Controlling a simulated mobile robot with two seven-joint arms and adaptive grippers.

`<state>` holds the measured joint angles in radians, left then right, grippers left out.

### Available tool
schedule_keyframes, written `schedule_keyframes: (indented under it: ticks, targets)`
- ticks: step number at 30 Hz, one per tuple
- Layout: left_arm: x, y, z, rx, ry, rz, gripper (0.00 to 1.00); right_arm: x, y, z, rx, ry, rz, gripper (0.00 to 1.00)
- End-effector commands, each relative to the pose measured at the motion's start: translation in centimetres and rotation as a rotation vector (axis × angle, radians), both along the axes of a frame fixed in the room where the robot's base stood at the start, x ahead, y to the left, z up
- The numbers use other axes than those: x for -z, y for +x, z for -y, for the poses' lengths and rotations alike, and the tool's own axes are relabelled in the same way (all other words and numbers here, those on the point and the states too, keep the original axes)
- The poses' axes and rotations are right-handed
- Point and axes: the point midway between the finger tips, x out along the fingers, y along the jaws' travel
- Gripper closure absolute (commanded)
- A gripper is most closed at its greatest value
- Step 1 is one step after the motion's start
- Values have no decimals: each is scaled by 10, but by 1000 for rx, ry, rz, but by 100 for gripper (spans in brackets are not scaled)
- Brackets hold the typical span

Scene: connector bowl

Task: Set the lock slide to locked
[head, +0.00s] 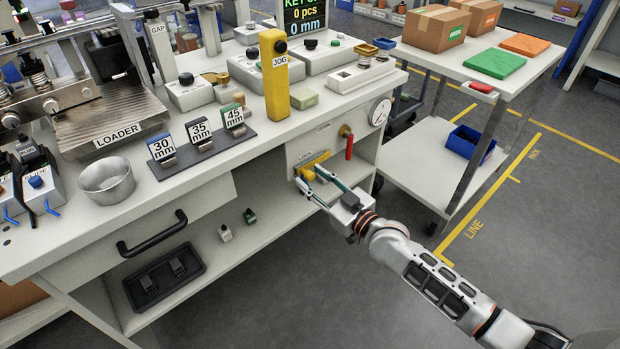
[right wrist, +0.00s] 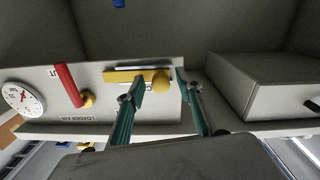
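The lock slide (head: 317,161) is a yellow bar with a round yellow knob on the bench's front panel, below the worktop's right end. In the right wrist view the bar (right wrist: 125,76) lies along a dark slot, its knob (right wrist: 161,82) at the bar's right end there. My right gripper (head: 308,175) is open at the slide. In the wrist view its two green fingers stand either side of the knob, with a visible gap on each side. No locked or unlocked marking is readable. My left gripper is not in view.
A red valve lever (head: 349,146) and a round gauge (head: 379,112) sit on the panel right of the slide. A drawer with a black handle (head: 152,238) is to the left. A white cart (head: 440,175) stands at right, with open floor before it.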

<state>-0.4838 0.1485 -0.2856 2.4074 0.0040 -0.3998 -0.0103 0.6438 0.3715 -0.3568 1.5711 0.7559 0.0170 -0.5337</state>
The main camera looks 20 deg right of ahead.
Motion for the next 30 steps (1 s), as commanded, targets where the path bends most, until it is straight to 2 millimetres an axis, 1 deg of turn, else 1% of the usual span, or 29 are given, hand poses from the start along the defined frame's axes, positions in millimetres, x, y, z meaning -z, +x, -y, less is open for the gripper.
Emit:
schedule_keyframes:
  ticks: [1,4,12,13,14,15,16,17,21,23,27,30]
  targets:
    - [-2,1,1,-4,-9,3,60,2,3,-2,-1,1,-3,64]
    - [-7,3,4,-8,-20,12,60,1,8,-3,-1,1,0,64]
    - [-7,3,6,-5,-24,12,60,-1,9,-4,-1,0,1,64]
    - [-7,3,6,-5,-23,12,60,-1,9,-4,-1,0,1,69]
    - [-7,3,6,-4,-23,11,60,-1,9,-4,-1,0,1,77]
    - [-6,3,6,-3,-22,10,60,-1,9,-4,-1,0,1,88]
    - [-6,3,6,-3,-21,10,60,-1,9,-4,-1,0,1,95]
    - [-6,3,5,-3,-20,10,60,-1,9,-3,-1,0,1,100]
    - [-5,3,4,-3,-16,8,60,0,9,-3,-1,0,0,100]
    - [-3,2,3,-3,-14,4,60,1,10,1,-1,-2,0,100]
    - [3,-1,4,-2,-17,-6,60,3,16,19,0,-7,-2,100]
    - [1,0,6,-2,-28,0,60,3,20,29,-1,-5,-2,100]
